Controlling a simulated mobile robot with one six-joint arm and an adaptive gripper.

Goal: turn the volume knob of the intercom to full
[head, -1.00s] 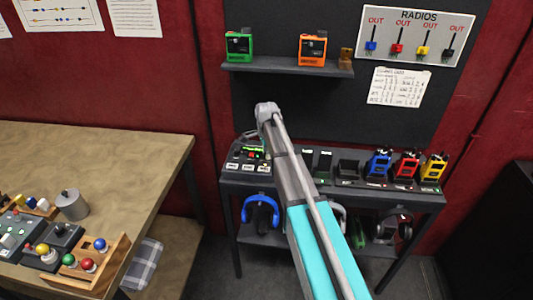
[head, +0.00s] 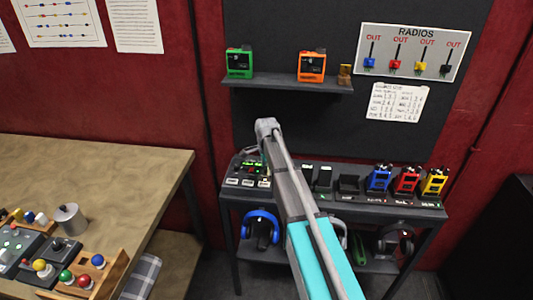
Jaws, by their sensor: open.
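A dark unit with green lights (head: 249,167) and a row of white labels sits at the left end of the black rack's top. It may be the intercom, but its name is too small to read. I cannot make out a volume knob on it. My arm rises from the bottom right, and its upper joint (head: 267,126) is just above and right of this unit. The arm hides the unit's right side. My gripper does not show clearly; it is hidden behind or below the arm.
The black rack (head: 330,202) holds blue, red and yellow radios (head: 406,181) at right, with a blue headset (head: 261,228) below. A shelf (head: 288,86) above carries green and orange devices. A wooden table (head: 110,165) with control boxes and coloured knobs stands left.

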